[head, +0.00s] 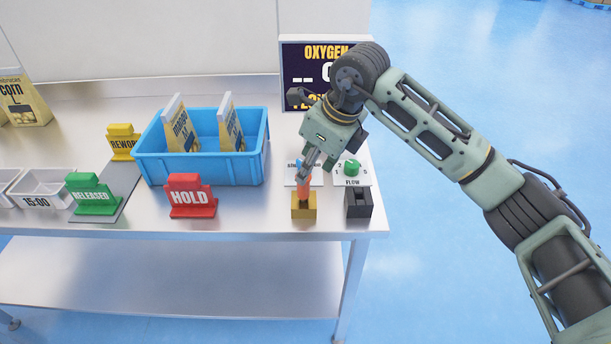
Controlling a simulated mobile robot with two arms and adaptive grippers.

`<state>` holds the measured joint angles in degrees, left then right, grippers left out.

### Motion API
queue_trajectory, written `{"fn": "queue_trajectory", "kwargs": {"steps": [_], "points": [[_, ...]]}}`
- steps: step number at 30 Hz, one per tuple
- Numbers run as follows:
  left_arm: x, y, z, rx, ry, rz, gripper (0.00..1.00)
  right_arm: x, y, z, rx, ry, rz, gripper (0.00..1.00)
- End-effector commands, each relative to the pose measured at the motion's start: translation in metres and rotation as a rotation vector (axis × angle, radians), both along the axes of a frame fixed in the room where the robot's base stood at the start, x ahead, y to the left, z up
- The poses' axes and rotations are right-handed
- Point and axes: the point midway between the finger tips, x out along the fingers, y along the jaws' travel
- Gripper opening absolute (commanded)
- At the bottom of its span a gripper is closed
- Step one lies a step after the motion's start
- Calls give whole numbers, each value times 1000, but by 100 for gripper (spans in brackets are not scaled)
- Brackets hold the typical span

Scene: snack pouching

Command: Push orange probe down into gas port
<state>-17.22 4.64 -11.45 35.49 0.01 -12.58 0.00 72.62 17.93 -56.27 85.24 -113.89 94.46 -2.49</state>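The orange probe (305,188) is thin and stands slightly tilted over a small brass-coloured block (303,209) near the table's front right. Its lower end meets the block's top; how deep it sits I cannot tell. My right gripper (307,170) points down from above, its narrow fingers closed about the probe's upper part, which they partly hide. A dark grey block (358,205) stands just right of the brass one. No label marks either block as the gas port. My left gripper is out of view.
Behind the blocks are a green knob (351,167) on a FLOW plate and an OXYGEN display (297,70), partly behind my arm. A blue crate (200,178) with two pouches and a red HOLD sign (188,197) stand to the left. The table's front edge is close.

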Motion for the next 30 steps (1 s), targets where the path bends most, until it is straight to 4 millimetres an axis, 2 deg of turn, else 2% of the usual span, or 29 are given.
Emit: {"fn": "queue_trajectory", "kwargs": {"steps": [3, 9, 14, 23, 26, 29, 30], "points": [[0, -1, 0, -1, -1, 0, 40, -5, -7, 24, 0, -3, -1, 44], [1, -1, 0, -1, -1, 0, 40, -11, -14, 47, 0, -1, 0, 44], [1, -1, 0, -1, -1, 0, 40, -13, -15, 52, 0, 0, 0, 44], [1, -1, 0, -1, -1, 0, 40, -14, -13, 51, 9, 3, 4, 44], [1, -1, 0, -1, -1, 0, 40, -22, 6, 44, 81, 21, 35, 44], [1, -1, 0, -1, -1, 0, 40, -44, 50, 37, 268, 65, 99, 44], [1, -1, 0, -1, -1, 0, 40, -58, 74, 38, 379, 93, 126, 44]]}}
